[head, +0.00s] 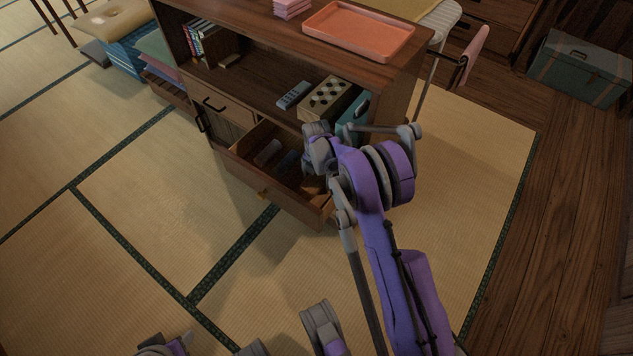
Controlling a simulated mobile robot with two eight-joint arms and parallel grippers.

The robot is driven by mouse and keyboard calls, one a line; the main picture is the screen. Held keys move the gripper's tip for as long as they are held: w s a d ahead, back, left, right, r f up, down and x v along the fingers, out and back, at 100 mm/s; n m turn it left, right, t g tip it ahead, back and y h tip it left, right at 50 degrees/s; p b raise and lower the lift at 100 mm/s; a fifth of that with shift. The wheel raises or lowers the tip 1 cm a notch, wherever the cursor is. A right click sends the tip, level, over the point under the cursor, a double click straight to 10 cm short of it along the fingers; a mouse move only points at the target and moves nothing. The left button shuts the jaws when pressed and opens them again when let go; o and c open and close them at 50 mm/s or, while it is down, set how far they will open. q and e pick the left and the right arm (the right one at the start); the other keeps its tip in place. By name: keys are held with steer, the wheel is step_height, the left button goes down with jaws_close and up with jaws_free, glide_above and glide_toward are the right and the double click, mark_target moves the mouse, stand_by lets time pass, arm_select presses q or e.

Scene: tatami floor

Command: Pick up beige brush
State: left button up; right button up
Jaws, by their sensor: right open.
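My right gripper (314,150) is over the right end of a pulled-out drawer (262,192) of a wooden cabinet. It is open; my wrist hides much of its fingers. I cannot identify the beige brush for certain. A small beige object (230,61) lies on the cabinet's open shelf, beside upright books, and is too small to name. In the drawer lie a greyish cylinder (267,152) and a bluish item (290,160); its right part is hidden by my gripper. A small part of what looks like my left gripper (178,343) shows at the bottom edge; its jaws are unclear.
An orange tray (360,31) and pink stack (291,8) sit on top. A green trunk (578,68) stands far right.

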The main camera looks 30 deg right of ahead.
mark_target(309, 186)
steer(key=shift+r, duration=0.1)
steer(key=c, duration=1.4)
steer(key=shift+r+p, duration=0.3)
steer(key=shift+r, duration=0.3)
steer(key=a, duration=0.1)
steer(key=s+a, duration=0.1)
steer(key=a+p, duration=0.1)
steer(key=a, duration=0.1)
steer(key=shift+s, duration=0.25)
step_height(309, 186, up, 14)
steer(key=p, duration=0.3)
steer(key=shift+d+f, duration=0.15)
